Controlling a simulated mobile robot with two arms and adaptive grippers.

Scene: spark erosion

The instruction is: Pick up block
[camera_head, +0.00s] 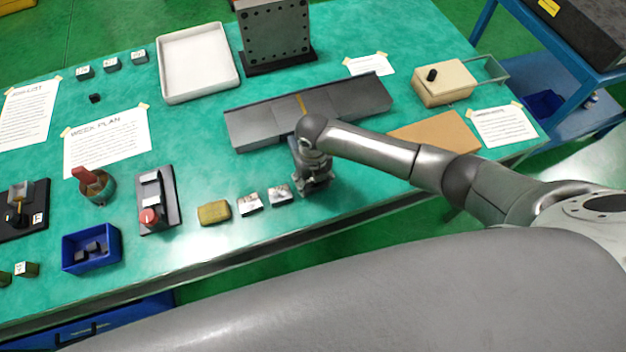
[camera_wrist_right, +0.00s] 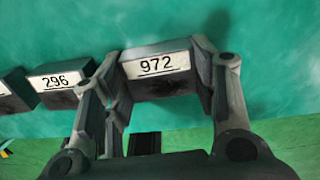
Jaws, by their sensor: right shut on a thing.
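My right gripper (camera_head: 314,186) points down at the front edge of the green table. In the right wrist view, the fingers of my right gripper (camera_wrist_right: 165,75) are shut on a dark block with a white label reading 972 (camera_wrist_right: 157,66), one finger on each side. In the head view the gripper hides this block. I cannot tell whether it is clear of the table. A second block, labelled 296 (camera_wrist_right: 55,80), is just to its left; in the head view it is the block beside the gripper (camera_head: 279,194). My left gripper is not in view.
Another labelled block (camera_head: 250,202) and a yellowish block (camera_head: 214,212) continue the row leftward. A long grey metal fixture (camera_head: 250,124) lies behind the gripper. A blue bin (camera_head: 72,262) and a red-button box (camera_head: 150,215) stand left. A white tray (camera_head: 200,65) is at the back.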

